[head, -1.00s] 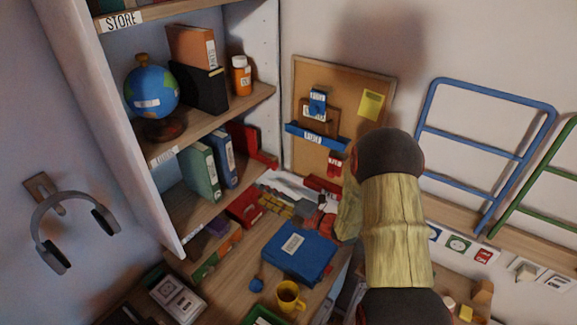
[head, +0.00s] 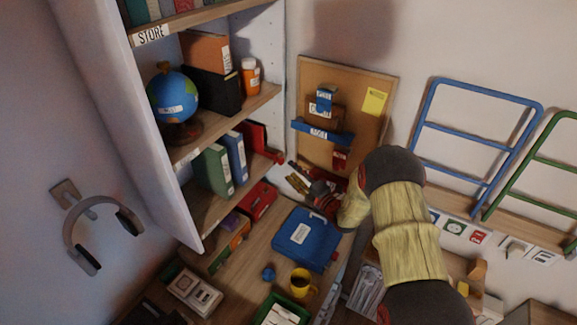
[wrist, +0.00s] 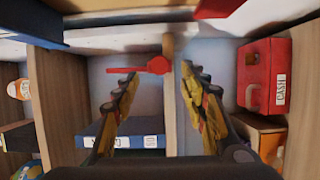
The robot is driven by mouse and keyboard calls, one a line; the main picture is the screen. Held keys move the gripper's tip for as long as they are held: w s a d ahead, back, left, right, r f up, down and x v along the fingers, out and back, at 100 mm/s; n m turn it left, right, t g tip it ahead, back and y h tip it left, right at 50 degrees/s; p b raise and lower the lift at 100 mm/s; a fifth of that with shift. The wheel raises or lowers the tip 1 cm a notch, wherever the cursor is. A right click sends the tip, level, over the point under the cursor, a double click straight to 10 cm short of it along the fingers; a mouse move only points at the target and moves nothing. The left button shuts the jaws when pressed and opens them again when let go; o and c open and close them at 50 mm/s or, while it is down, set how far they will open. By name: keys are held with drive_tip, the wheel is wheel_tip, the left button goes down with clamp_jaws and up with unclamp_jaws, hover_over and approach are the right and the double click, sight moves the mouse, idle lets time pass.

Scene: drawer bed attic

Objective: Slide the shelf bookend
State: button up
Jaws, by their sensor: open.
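The red bookend (head: 257,136) stands at the right end of the shelf row in the head view, beside the blue binder (head: 236,157). Its foot points out toward the shelf edge. In the wrist view the bookend (wrist: 157,65) shows as a thin red strip with a rounded block, ahead of the fingertips. The blue binder (wrist: 122,141) lies below it there. My gripper (wrist: 152,88) is open and empty, its fingers apart on either side of the shelf board's edge. In the head view my gripper (head: 308,184) is right of the shelf and lower than the bookend.
A green binder (head: 212,171) stands left of the blue one. A red cash box (wrist: 264,76) sits on the level below, close to one finger. A blue case (head: 306,238) and a yellow mug (head: 301,282) are on the desk. A corkboard (head: 345,110) hangs behind my gripper.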

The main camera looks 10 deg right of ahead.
sight(282, 162)
drive_tip(key=shift+x, duration=2.75)
drive_tip(key=c, duration=0.3)
drive_tip(key=c, duration=0.7)
clamp_jaws()
